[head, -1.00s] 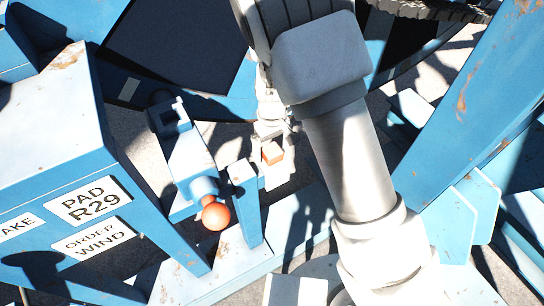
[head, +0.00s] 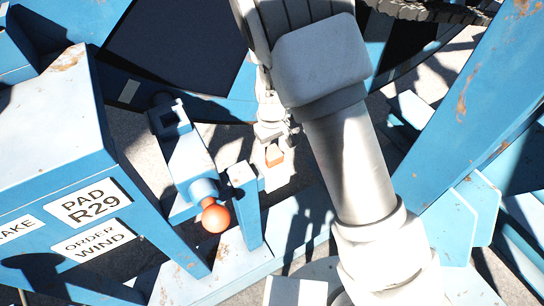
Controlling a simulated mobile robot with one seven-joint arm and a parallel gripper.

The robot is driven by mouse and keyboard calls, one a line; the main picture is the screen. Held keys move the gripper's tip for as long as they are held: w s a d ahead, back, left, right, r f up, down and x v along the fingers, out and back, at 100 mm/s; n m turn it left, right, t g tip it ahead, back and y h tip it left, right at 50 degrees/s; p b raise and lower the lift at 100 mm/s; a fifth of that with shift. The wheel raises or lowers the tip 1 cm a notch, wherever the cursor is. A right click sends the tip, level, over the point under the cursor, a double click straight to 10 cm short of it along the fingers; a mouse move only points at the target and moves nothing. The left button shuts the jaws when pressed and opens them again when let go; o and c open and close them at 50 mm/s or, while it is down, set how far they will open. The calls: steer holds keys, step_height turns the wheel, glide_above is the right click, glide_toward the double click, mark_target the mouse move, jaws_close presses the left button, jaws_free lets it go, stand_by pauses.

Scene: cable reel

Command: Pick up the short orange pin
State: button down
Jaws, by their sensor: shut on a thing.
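The short orange pin (head: 274,155) shows as a small orange block near the middle of the head view. My gripper (head: 273,143) is shut on it, with the pin's orange end showing below the fingers. The pin is beside the top of a short blue post (head: 243,195) and looks apart from it. My white arm covers the area to the right, and the part of the pin between the fingers is hidden.
A blue lever mechanism with an orange ball knob (head: 215,218) stands just left of the post. A blue cabinet with signs (head: 90,202) fills the left. A large blue beam (head: 480,100) crosses the right. Pale floor shows between the frames.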

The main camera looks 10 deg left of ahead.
steer(key=shift+r, duration=0.15)
step_height(320, 180, up, 10)
steer(key=shift+f+p, duration=0.1)
steer(key=shift+p, duration=0.2)
steer(key=shift+r+p, duration=0.55)
steer(key=shift+r, duration=0.2)
